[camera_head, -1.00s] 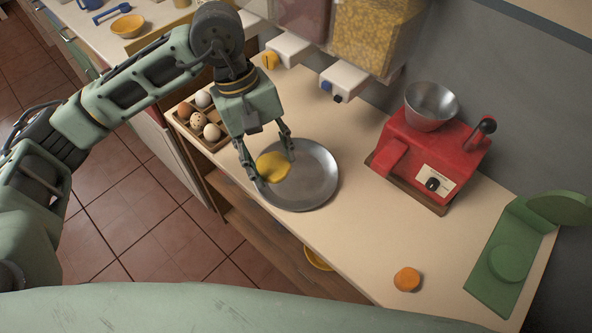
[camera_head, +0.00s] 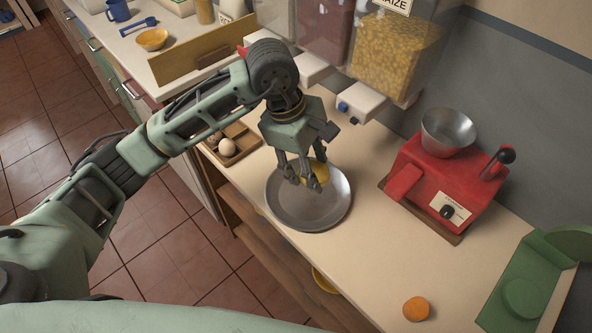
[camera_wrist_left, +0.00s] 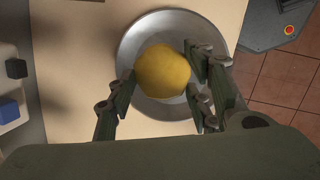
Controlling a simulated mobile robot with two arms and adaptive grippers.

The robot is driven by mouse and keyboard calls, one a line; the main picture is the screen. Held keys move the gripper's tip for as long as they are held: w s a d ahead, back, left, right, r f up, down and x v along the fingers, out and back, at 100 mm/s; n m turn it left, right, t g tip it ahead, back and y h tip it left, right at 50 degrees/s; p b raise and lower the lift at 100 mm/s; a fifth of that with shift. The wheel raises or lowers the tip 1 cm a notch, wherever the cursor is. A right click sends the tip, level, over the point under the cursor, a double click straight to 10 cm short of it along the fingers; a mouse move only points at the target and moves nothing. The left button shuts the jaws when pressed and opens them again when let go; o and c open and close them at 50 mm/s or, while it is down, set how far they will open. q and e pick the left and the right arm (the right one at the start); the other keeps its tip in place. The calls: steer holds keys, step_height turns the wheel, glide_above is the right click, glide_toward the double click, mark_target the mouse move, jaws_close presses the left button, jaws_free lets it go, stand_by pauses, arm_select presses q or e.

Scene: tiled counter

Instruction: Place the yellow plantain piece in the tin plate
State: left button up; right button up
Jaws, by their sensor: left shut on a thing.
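The yellow plantain piece (camera_head: 321,172) is between the fingers of my left gripper (camera_head: 303,181), which is shut on it. In the head view the fingers hide part of it. The round grey tin plate (camera_head: 285,208) lies on the counter beneath. In the left wrist view the rounded yellow piece (camera_wrist_left: 162,70) shows between the fingers (camera_wrist_left: 160,92), with the plate (camera_wrist_left: 131,48) behind it. The piece overlaps the plate in both views; whether it touches the plate I cannot tell. My right gripper is not in view.
A red grinder (camera_head: 445,185) with a metal bowl stands to the right of the plate. An egg tray (camera_head: 240,150) is at left, partly behind my arm. Dispensers (camera_head: 395,55) hang behind. An orange piece (camera_head: 416,308) lies in front, beside a green stand (camera_head: 525,290).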

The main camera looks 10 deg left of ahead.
arm_select(q)
steer(key=a+f, duration=0.1)
steer(key=w+a+f, duration=0.2)
steer(key=a, duration=0.1)
steer(key=shift+w+p, duration=0.2)
steer(key=shift+p, duration=0.15)
step_height(320, 180, down, 3)
steer(key=shift+f+p, duration=0.1)
steer(key=shift+p, duration=0.4)
steer(key=shift+a+f, duration=0.1)
steer(key=shift+f, duration=0.3)
steer(key=shift+s+f+b, duration=0.1)
steer(key=shift+f+b, duration=0.55)
steer(key=shift+b, duration=0.15)
steer(key=o, duration=1.2)
steer(key=shift+o, duration=0.2)
steer(key=shift+r, duration=0.1)
